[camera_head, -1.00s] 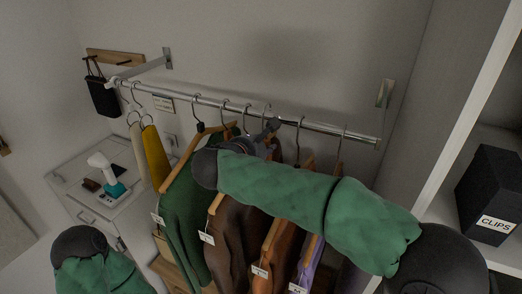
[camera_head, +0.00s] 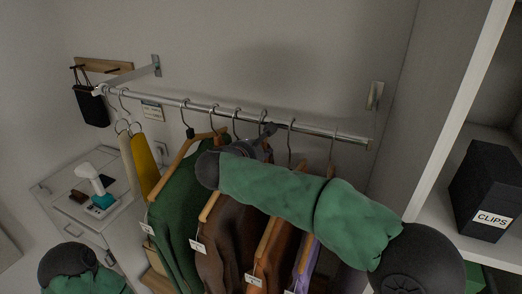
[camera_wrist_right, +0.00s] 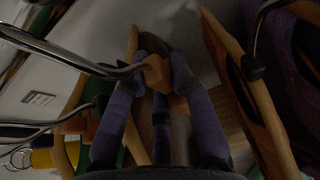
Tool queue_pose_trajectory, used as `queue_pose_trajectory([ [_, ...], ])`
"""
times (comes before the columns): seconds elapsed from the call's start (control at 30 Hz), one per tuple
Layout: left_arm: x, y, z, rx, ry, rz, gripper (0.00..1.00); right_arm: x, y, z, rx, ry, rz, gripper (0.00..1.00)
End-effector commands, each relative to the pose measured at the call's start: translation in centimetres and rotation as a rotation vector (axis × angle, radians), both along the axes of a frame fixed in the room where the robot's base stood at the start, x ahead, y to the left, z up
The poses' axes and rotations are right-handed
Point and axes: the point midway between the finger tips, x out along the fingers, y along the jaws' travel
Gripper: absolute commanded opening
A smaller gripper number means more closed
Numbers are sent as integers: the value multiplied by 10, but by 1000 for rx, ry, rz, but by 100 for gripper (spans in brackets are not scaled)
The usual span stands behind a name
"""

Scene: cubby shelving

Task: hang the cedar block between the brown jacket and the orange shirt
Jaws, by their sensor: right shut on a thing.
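My right gripper (camera_head: 268,133) is at the rail, between the hanger hooks of the brown jacket (camera_head: 226,250) and the orange shirt (camera_head: 272,258). In the right wrist view its two bluish fingers (camera_wrist_right: 158,68) are shut on a small orange-brown wooden piece, the cedar block (camera_wrist_right: 155,75). A shiny metal bar or hook runs up to the block there; I cannot tell whether the block hangs from the rail. My forearm hides the block and the upper garments in the head view. My left gripper is out of view; only part of that arm shows at bottom left.
The chrome rail (camera_head: 165,103) carries a green garment (camera_head: 182,205) left of the jacket and a purple one (camera_head: 307,262) right of the shirt. Yellow cloth (camera_head: 145,160) hangs farther left. A black CLIPS box (camera_head: 487,190) stands on the right shelf. Neighbouring hangers are close together.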

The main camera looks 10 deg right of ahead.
Motion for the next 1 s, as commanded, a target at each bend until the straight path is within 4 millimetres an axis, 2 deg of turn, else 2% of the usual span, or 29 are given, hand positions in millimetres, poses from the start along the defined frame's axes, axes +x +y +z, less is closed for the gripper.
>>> queue_pose_trajectory([
  [0.43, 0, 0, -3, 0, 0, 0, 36, 0, 0, -3, 1, -1, 0, 0],
  [0.47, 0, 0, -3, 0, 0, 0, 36, 0, 0, -3, 1, -1, 0, 29],
  [0.53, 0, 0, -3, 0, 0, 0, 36, 0, 0, -3, 1, -1, 0, 49],
  [0.57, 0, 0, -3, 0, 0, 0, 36, 0, 0, -3, 1, -1, 0, 51],
  [1.0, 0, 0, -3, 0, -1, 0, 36, -6, 5, 0, 0, -1, 2, 51],
])
